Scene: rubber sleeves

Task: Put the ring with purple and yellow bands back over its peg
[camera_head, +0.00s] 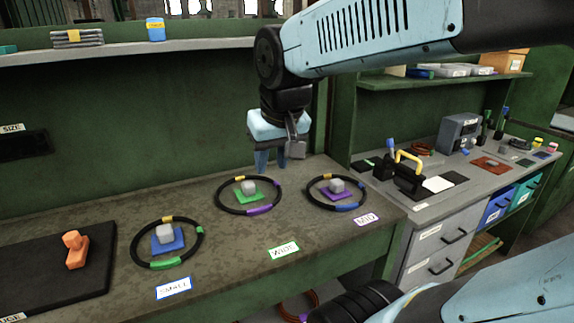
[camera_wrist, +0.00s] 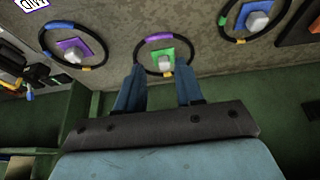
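The black ring with purple and yellow bands (camera_head: 260,210) lies flat on the bench around the grey peg with the green base (camera_head: 248,190), behind the WIDE label. In the wrist view the ring (camera_wrist: 158,36) also encircles the peg (camera_wrist: 165,62), its yellow band on the gripper's side. My gripper (camera_head: 272,168) points down above the back of the bench, behind the ring and a little to the right of its peg. In the wrist view my gripper (camera_wrist: 160,68) is open and empty, its fingers on either side of the yellow band. Whether they touch the ring cannot be told.
A ring with green and yellow bands (camera_head: 166,264) lies around a blue-based peg at left. A ring with blue and yellow bands (camera_head: 347,208) lies around a purple-based peg at right. A dark mat (camera_head: 40,285) carries an orange piece (camera_head: 75,250). A green wall stands behind.

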